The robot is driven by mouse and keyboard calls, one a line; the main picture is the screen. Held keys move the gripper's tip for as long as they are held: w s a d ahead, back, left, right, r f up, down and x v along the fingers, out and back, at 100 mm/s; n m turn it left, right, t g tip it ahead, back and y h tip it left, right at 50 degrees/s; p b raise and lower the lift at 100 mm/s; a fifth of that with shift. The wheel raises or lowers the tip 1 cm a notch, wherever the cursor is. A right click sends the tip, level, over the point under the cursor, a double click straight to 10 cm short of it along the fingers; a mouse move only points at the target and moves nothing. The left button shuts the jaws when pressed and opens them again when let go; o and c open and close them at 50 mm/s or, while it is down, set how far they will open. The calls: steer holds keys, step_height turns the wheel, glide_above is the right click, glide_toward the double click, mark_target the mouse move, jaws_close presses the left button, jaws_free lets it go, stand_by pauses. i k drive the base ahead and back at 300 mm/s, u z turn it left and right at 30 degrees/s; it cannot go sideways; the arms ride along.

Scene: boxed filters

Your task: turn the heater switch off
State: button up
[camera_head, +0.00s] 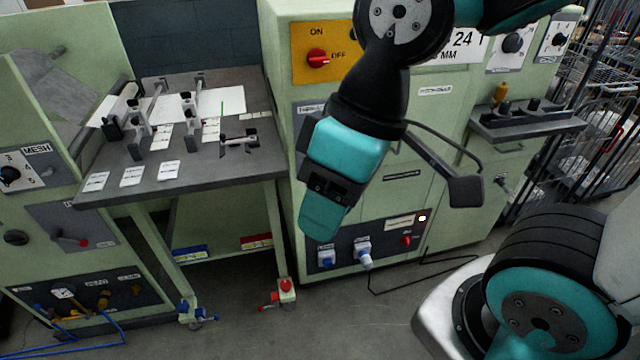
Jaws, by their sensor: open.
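A red rotary switch (317,59) sits on a yellow plate marked ON and OFF, high on the green machine in the middle. A small red switch (407,241) is on a dark panel low on the same machine, beside a lit pale lamp (422,217). The labels there are too small to read, so I cannot tell which switch is the heater's. My gripper (322,218) is open, pointing down in front of the machine, left of the small red switch in the picture. Its fingertips are seen from behind, and I see nothing held.
Two plugs, one at the panel's socket (363,253), sit left of the small switch, and a black cable runs along the floor. A grey worktable (200,180) stands left. A shelf (525,124) juts out at right. Wire cages (600,130) stand behind it.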

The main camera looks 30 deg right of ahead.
mark_target(405, 241)
steer(key=z, duration=1.35)
steer(key=k, duration=0.95)
steer(key=u, duration=0.25)
steer(key=i, duration=0.75)
steer(key=z, duration=1.05)
steer(key=i, duration=0.75)
steer(key=z, duration=0.85)
